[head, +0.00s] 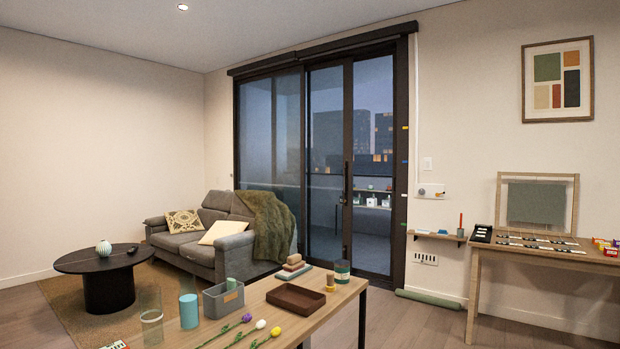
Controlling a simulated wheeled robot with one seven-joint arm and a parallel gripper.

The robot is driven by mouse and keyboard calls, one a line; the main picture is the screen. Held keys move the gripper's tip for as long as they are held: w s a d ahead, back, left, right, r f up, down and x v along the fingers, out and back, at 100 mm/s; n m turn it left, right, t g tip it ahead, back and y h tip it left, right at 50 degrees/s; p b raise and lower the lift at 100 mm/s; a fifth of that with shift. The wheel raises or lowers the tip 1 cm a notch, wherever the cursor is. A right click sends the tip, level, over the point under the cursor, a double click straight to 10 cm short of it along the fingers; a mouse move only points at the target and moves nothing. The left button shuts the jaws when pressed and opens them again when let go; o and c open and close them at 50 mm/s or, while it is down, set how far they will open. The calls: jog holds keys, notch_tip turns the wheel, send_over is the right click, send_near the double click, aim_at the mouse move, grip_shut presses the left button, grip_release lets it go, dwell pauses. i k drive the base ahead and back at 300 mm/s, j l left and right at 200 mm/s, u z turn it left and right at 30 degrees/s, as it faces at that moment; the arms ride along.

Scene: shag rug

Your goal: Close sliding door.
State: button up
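The sliding door (347,215) has a dark frame and tall glass panels, in the far wall right of the sofa. A vertical handle (345,182) is on the dark upright of its middle panel. That upright stands well short of the right jamb (400,170). Between them a section shows the balcony more clearly than the left glass; I cannot tell for sure whether it is open or glazed. The door's lower part is partly hidden behind table items. My gripper is not in view.
A wooden table (262,310) with trays, cups and flowers stands in front, between me and the door. A grey sofa (195,250) and round black table (75,262) are left. A desk (530,252) is right.

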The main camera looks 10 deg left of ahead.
aim_at(347, 62)
jog(key=i+l+z, duration=0.35)
jog(key=i+l, duration=0.5)
jog(key=i, duration=0.35)
jog(key=i+l+z, duration=0.1)
jog(key=i+l, duration=0.15)
jog(key=i, duration=0.3)
jog(key=i+l, duration=0.15)
jog(key=i, duration=0.4)
jog(key=i+j+u, duration=0.25)
jog(key=i+u, duration=0.15)
jog(key=i, duration=0.3)
jog(key=i+u, duration=0.45)
jog(key=i, duration=0.2)
jog(key=i+l+u, duration=0.25)
jog(key=i+u, duration=0.15)
jog(key=i, duration=0.3)
jog(key=i+j, duration=0.1)
jog(key=i, duration=0.4)
jog(key=i+j+z, duration=0.1)
jog(key=i, duration=0.45)
jog(key=i+j, duration=0.15)
jog(key=i, duration=0.35)
jog(key=i+j, duration=0.15)
jog(key=i, duration=0.4)
jog(key=l+z, duration=0.05)
